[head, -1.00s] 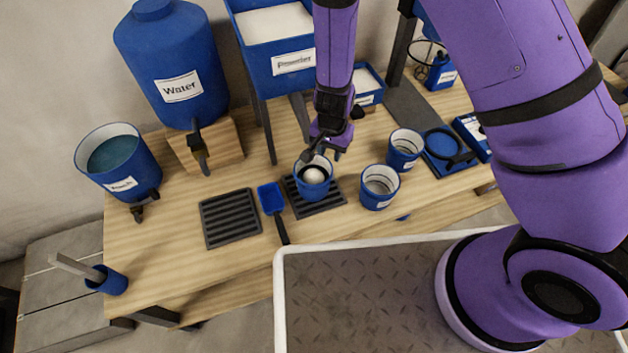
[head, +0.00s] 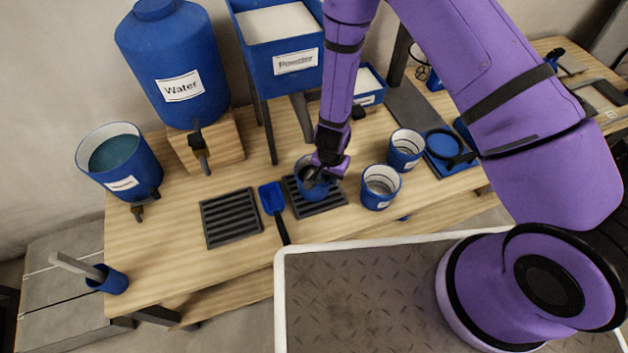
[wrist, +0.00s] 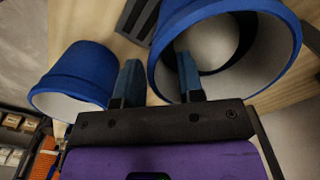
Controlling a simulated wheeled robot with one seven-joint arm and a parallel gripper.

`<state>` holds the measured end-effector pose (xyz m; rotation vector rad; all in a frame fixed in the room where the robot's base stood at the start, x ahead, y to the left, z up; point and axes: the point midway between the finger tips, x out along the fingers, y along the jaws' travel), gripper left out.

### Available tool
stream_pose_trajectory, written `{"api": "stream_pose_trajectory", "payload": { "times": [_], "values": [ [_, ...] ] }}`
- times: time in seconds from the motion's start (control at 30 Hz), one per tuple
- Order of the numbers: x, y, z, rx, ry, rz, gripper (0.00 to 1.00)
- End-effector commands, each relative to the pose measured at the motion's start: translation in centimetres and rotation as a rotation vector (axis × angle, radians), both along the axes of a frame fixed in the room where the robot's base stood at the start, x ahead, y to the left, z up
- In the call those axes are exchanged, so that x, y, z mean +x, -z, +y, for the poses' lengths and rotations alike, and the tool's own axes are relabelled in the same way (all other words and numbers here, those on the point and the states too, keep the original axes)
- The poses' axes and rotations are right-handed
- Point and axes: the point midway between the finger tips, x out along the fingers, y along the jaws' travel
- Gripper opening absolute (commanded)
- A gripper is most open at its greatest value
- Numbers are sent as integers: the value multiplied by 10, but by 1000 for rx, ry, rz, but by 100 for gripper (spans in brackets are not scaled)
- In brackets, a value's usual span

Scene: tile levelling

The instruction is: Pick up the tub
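The tub (head: 309,190), blue with a white inside, stands on the right-hand slatted black grate (head: 331,206) on the bench. My gripper (head: 318,174) is lowered at its rim and hides much of its opening in the head view. In the wrist view the tub (wrist: 168,50) is large at the upper right. One finger overlaps its open mouth and the other is outside, to the left of its wall. The fingers are apart, with the rim between them. I cannot tell whether either touches the wall.
Two more blue tubs (head: 380,187) (head: 405,149) stand just to the right. A blue scoop (head: 272,200) and an empty grate (head: 230,217) lie to the left. The water tank (head: 172,65) and powder hopper (head: 282,62) stand behind.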

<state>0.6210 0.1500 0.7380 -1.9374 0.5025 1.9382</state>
Motion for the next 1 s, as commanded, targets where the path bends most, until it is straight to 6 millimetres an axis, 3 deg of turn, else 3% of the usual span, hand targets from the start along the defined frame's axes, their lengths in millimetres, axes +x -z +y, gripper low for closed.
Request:
{"api": "stream_pose_trajectory", "payload": {
  "times": [0.2, 0.53, 0.7, 1.0],
  "values": [
    [0, 24, 0, 0, 0, 1, 35],
    [0, 27, 0, 0, 0, 0, 35],
    [0, 27, 0, 0, 0, 0, 0],
    [0, 28, -1, -1, 0, 0, 0]
  ]
}}
